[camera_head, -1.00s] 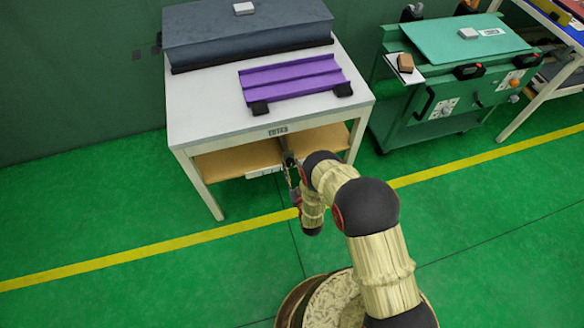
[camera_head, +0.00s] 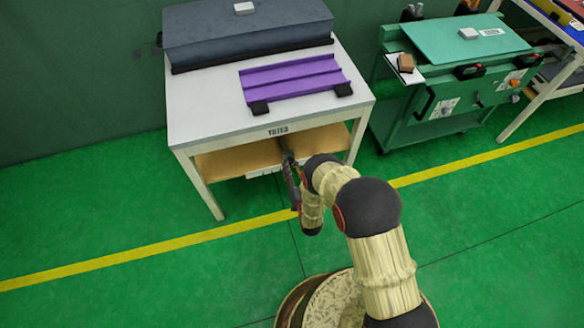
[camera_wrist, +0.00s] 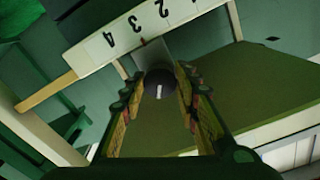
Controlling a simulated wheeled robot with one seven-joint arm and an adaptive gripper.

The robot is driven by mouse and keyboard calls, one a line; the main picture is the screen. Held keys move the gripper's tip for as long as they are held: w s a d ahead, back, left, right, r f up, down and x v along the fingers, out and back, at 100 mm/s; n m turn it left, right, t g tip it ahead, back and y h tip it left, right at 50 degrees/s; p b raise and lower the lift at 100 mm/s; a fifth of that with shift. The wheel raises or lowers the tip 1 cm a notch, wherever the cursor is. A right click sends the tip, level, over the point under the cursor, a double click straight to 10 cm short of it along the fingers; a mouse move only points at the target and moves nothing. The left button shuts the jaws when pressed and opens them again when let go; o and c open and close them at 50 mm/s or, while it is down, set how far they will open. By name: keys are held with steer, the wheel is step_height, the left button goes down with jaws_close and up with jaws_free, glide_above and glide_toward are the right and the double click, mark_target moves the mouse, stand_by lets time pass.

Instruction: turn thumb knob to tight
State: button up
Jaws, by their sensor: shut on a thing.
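In the wrist view a dark round thumb knob (camera_wrist: 160,84) with a short white mark on its face sits between the two fingers of my gripper (camera_wrist: 160,92). The fingers are shut on it from both sides. The white mark stands nearly upright in that view. Behind the knob is a white strip (camera_wrist: 95,57) with the numbers 2, 3 and 4. In the head view my gripper (camera_head: 288,162) is at the front of the white table, just under its top edge. The knob is hidden there.
The white table (camera_head: 205,118) bears a purple channel-shaped piece (camera_head: 295,78) and a grey block (camera_head: 245,35). A wooden shelf (camera_head: 235,160) lies below the tabletop, near my gripper. A green workbench (camera_head: 455,95) stands to the right. The green floor in front is open.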

steer(key=m, duration=1.4)
steer(key=shift+r+m, duration=0.1)
steer(key=shift+m, duration=0.2)
steer(key=m, duration=0.3)
steer(key=shift+m, duration=0.3)
steer(key=m, duration=0.3)
steer(key=shift+m, duration=0.4)
steer(key=m, duration=0.3)
steer(key=shift+m, duration=2.1)
